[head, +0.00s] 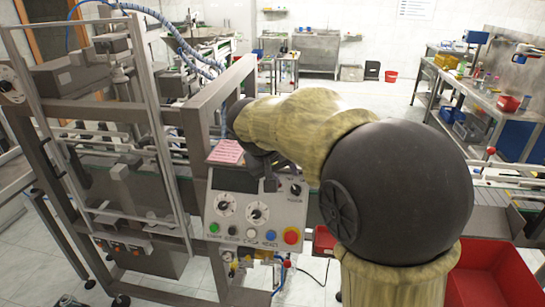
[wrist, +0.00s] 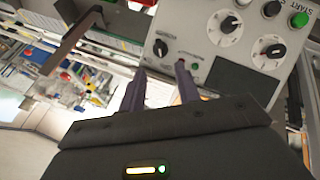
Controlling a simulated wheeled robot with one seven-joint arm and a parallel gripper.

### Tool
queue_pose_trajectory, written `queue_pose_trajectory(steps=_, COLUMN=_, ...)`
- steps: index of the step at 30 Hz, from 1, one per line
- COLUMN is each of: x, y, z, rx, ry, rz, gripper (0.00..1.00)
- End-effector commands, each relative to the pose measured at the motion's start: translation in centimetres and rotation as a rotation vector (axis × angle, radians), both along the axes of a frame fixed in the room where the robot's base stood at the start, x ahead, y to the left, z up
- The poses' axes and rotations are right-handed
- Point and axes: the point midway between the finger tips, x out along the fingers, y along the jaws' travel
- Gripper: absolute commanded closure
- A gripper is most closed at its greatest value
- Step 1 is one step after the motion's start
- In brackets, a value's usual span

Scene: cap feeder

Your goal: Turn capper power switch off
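The capper control panel (head: 246,181) is a grey box in the middle of the head view. Its black rotary power switch (head: 296,189) is at the upper right of the panel, and also shows in the wrist view (wrist: 160,47). My gripper (head: 271,184) is in front of the upper panel, just left of the switch in the head view. In the wrist view my gripper (wrist: 160,70) has two dark fingers spread apart with nothing between them. The switch lies just beyond the fingertips, roughly in line with the gap. I cannot tell whether a finger touches the panel.
The panel has two large dials (head: 257,213) and a row of coloured buttons, including a red one (head: 291,236). A pink note (head: 227,151) is above it. A metal frame (head: 218,95) stands left. A red bin (head: 495,275) is at lower right.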

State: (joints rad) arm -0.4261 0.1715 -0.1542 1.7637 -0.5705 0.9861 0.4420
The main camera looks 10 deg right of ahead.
Motion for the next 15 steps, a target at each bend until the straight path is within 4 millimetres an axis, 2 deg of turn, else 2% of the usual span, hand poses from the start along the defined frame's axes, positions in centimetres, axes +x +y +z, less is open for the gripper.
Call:
queue_pose_trajectory(steps=9, x=-2.4, y=2.4, z=5.3, rx=0.002, ry=-0.004, rz=0.002, gripper=0.67)
queue_pose_trajectory(steps=15, x=-3.2, y=3.2, z=6.9, rx=0.000, ry=0.000, rz=0.000, gripper=0.67)
